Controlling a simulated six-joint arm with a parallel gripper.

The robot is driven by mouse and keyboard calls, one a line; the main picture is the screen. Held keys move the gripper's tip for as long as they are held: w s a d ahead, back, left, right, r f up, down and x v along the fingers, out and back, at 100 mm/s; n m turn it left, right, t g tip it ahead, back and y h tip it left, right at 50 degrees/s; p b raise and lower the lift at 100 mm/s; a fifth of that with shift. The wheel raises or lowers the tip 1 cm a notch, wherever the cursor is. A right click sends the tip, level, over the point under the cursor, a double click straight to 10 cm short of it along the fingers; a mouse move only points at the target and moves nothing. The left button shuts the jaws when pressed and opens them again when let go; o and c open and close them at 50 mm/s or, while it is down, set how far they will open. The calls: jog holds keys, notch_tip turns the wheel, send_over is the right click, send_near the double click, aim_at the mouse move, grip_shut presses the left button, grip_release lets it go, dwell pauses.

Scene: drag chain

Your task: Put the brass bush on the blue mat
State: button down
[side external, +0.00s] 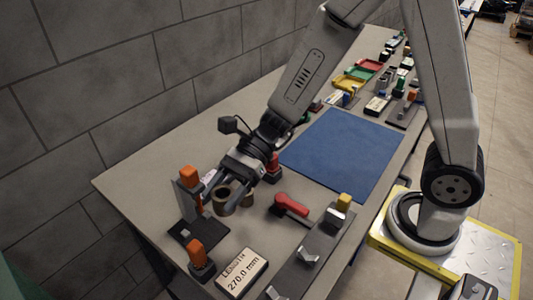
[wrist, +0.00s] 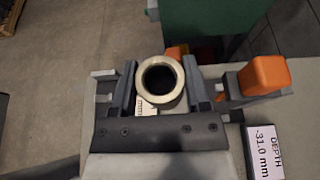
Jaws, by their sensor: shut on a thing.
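The brass bush (wrist: 143,76) is a short, pale metal ring with a dark bore. In the wrist view it sits between the two fingers of my gripper (wrist: 160,80), which is shut on it. In the side view my gripper (side external: 223,196) reaches down over the near left end of the bench, with the bush (side external: 221,205) at its fingertips. I cannot tell whether the bush touches the bench top. The blue mat (side external: 345,150) lies flat and bare on the bench, to the right of and beyond my gripper.
A stand with an orange top (side external: 189,177) is close by the fingers. A smaller orange-topped piece (side external: 197,254), a length readout (side external: 241,272), a red-handled tool (side external: 291,206) and a grey rail (side external: 312,252) are nearby. Trays and small parts (side external: 355,82) fill the far end.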

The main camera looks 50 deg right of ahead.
jog(key=shift+r, duration=0.1)
jog(key=shift+r, duration=2.4)
jog(key=w+d+f+m+t, duration=0.1)
jog(key=w+d+f, duration=0.15)
jog(key=d, duration=0.45)
jog(key=w+d+f+t, duration=0.1)
jog(key=w+d+f, duration=0.15)
jog(key=d, duration=0.55)
jog(key=w+d+f+m, duration=0.1)
jog(key=w+d, duration=0.3)
jog(key=d, duration=0.3)
jog(key=s+d+f, duration=0.2)
jog(key=d, duration=0.5)
jog(key=s+d+f+m+t, duration=0.1)
jog(key=s+d+f, duration=0.2)
jog(key=d, duration=0.5)
jog(key=s+d+f+t, duration=0.1)
jog(key=s+d+f, duration=0.2)
jog(key=d, duration=0.5)
jog(key=shift+s, duration=0.25)
jog(key=shift+f+h, duration=0.2)
jog(key=shift+h, duration=0.1)
